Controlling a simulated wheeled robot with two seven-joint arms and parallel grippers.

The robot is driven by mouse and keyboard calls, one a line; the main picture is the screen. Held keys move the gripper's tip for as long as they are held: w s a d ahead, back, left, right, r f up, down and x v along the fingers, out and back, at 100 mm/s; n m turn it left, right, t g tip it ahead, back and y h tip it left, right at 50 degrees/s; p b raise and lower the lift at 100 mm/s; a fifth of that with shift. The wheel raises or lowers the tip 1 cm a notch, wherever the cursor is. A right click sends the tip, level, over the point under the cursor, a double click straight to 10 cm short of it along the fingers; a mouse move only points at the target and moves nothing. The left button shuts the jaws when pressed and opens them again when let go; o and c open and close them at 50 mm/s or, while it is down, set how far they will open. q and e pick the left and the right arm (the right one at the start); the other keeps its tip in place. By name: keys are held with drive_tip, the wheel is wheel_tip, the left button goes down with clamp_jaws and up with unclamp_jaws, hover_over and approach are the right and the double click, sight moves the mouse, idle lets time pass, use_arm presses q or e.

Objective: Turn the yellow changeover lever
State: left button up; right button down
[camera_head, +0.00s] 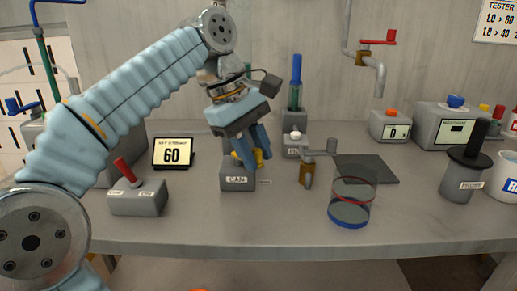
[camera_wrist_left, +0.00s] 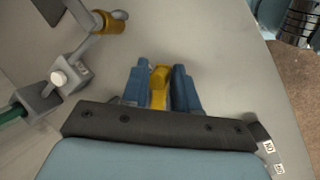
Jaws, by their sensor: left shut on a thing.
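The yellow changeover lever (camera_head: 259,157) stands on a grey box (camera_head: 237,180) with a "CAM"-like label in the middle of the bench. My left gripper (camera_head: 250,158) comes down on it from above, and its blue fingers cover much of the lever. In the left wrist view the yellow lever (camera_wrist_left: 159,84) sits between the two blue fingers of my left gripper (camera_wrist_left: 160,88). The gripper is shut on the lever. My right gripper is not in view.
A brass-bodied valve (camera_head: 307,174) with a grey handle and a clear cylinder (camera_head: 352,200) stand right of the lever. A grey box with a red lever (camera_head: 124,171) and a "60" display (camera_head: 173,153) are to the left. The bench front (camera_head: 260,232) is clear.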

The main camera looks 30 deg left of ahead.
use_arm(q)
drive_tip(key=shift+s, duration=0.1)
drive_tip(key=shift+s+a, duration=0.25)
drive_tip(key=shift+s, duration=0.35)
drive_tip(key=shift+o, duration=0.2)
drive_tip(key=shift+s+a, duration=0.4)
drive_tip(key=shift+s, duration=0.15)
drive_tip(key=shift+o, duration=0.4)
drive_tip(key=shift+s+a, duration=0.5)
drive_tip(key=shift+a, duration=0.05)
drive_tip(key=o, duration=1.4)
